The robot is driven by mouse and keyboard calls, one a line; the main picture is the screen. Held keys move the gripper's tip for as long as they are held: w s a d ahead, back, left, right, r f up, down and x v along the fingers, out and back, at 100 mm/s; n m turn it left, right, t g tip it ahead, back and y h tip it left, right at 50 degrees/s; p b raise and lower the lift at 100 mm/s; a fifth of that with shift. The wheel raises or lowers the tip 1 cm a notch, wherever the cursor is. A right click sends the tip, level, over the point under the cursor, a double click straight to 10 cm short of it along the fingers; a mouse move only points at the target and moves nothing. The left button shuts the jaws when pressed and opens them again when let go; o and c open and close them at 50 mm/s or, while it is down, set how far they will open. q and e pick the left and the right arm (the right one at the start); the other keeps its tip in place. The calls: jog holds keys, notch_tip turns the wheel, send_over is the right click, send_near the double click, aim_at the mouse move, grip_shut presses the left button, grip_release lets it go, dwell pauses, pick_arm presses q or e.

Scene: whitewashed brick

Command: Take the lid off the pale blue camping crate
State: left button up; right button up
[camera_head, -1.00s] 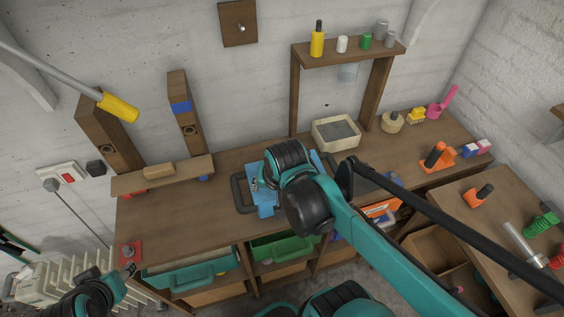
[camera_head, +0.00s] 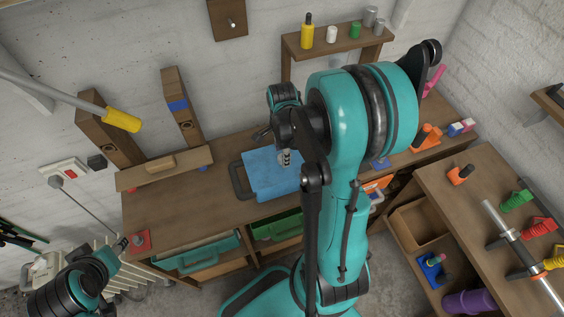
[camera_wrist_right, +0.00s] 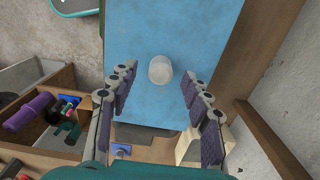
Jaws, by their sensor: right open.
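The pale blue camping crate's lid (camera_head: 270,176) shows on the workbench in the head view, with a dark handle at its left end. Its right part is hidden by my right arm. In the right wrist view the flat blue lid (camera_wrist_right: 160,30) has a round whitish knob (camera_wrist_right: 160,69) on top. My right gripper (camera_wrist_right: 160,82) is open, its fingers to either side of the knob in that view and apart from it. In the head view the right gripper (camera_head: 285,140) is above the crate. My left gripper (camera_head: 120,248) is at the lower left, away from the crate; its fingers are unclear.
The workbench (camera_head: 190,210) is clear left of the crate. A small shelf (camera_head: 340,42) with bottles and cans stands behind. A side bench (camera_head: 480,210) with clamps is at the right. Green bins (camera_head: 200,252) sit below the workbench.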

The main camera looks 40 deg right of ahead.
notch_tip(320, 180, down, 2)
jog(key=shift+w+f, duration=0.1)
jog(key=shift+c, duration=0.4)
grip_shut()
